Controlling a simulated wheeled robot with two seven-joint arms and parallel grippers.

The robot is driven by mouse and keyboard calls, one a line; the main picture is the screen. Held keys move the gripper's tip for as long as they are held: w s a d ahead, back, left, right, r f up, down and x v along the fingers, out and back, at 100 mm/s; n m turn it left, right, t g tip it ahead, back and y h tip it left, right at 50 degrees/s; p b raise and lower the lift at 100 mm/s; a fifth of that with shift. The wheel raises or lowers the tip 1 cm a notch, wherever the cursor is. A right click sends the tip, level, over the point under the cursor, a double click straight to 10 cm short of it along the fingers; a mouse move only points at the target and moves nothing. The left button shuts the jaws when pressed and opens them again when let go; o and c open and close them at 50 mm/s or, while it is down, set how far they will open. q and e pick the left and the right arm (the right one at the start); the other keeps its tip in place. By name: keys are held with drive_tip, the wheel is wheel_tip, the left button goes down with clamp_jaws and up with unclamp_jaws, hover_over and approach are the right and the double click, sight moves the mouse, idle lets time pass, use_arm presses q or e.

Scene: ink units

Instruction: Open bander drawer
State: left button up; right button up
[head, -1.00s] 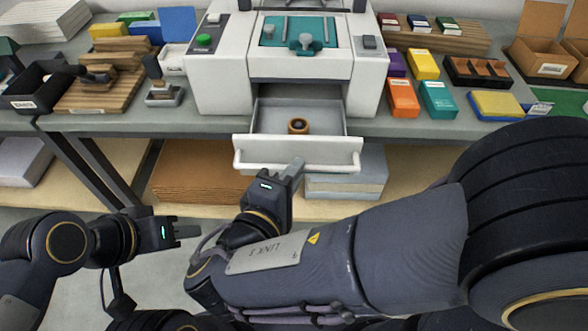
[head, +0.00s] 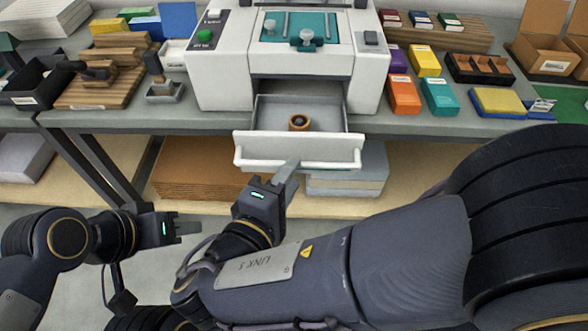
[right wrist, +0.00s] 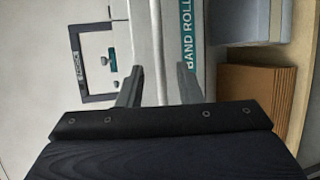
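The bander (head: 215,80) is a white machine on the grey bench. Its drawer (head: 265,143) stands pulled out at the front, with a brown ring-shaped roll (head: 299,122) inside. The white bar handle (head: 335,165) runs along the drawer front. My right gripper (head: 290,172) is just below and in front of the handle. In the right wrist view my right gripper (right wrist: 160,85) has its fingers apart, with the drawer front labelled "BAND ROLL" (right wrist: 187,40) beyond them. My left gripper (head: 190,228) is at the lower left, away from the drawer; its finger gap is unclear.
Below the drawer, the lower shelf holds brown sheets (head: 195,170) and pale stacks (head: 345,180).

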drive_tip(key=v, duration=0.5)
drive_tip(key=shift+s+a, duration=0.1)
drive_tip(key=shift+s, duration=0.1)
drive_tip(key=w+d+m+g+y+p, duration=0.15)
drive_tip(key=d+m+g+p, duration=0.45)
drive_tip(key=d+g, duration=0.95)
drive_tip(key=s+d+r+m+t+y+p, duration=0.3)
drive_tip(key=d+r+m+t+y+p, duration=0.1)
drive_tip(key=d+m+y, duration=0.4)
drive_tip(key=d+m+t+p, duration=0.1)
drive_tip(key=m+t, duration=0.1)
drive_tip(key=shift+d+t, duration=0.15)
drive_tip(key=shift+t, duration=0.2)
